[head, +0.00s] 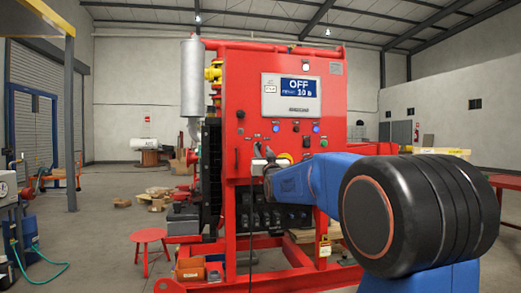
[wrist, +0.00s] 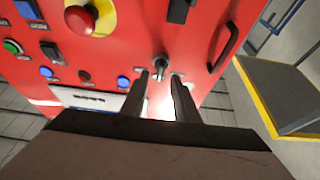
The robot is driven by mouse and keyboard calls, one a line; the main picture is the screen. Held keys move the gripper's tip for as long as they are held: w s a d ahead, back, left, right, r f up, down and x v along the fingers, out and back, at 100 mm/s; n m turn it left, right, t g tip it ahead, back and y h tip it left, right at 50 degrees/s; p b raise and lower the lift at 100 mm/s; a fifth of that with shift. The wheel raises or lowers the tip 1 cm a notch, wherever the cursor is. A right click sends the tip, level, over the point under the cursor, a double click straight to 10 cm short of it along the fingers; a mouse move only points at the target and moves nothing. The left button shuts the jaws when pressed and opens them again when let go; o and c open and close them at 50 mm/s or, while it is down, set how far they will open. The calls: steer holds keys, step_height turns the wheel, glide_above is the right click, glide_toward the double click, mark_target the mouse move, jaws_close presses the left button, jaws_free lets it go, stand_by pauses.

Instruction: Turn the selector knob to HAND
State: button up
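The red control panel (head: 335,100) carries a display (head: 291,97) that reads OFF, with a second line that seems to read 10. In the wrist view the panel appears upside down. A small grey-black selector knob (wrist: 160,63) stands out from it, with small pale marks at either side too small to read. My gripper (wrist: 160,78) is open, its two dark fingers apart. The knob shows between and just beyond the fingertips; I cannot tell whether they touch it. In the head view my gripper (head: 259,160) is in front of the panel, low on its left half.
A red emergency stop on a yellow plate (wrist: 85,18), blue lights (wrist: 123,82) and a red button (wrist: 84,76) are close by on the panel. A black handle (wrist: 223,46) projects at the right. A red stool (head: 149,237) stands on the floor at left.

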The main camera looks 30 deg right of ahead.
mark_target(260, 146)
steer(key=shift+x, duration=1.65)
jaws_close()
steer(key=shift+n, duration=0.4)
steer(key=n+y, duration=0.2)
steer(key=n, duration=0.1)
steer(key=n+y, duration=0.2)
steer(key=n, duration=0.2)
steer(key=shift+d, duration=0.25)
steer(key=shift+n+g+y, duration=0.2)
steer(key=shift+n+y, duration=0.55)
steer(key=shift+n, duration=0.8)
steer(key=shift+n+g+y, duration=0.2)
steer(key=shift+n+y, duration=0.55)
steer(key=shift+n, duration=0.8)
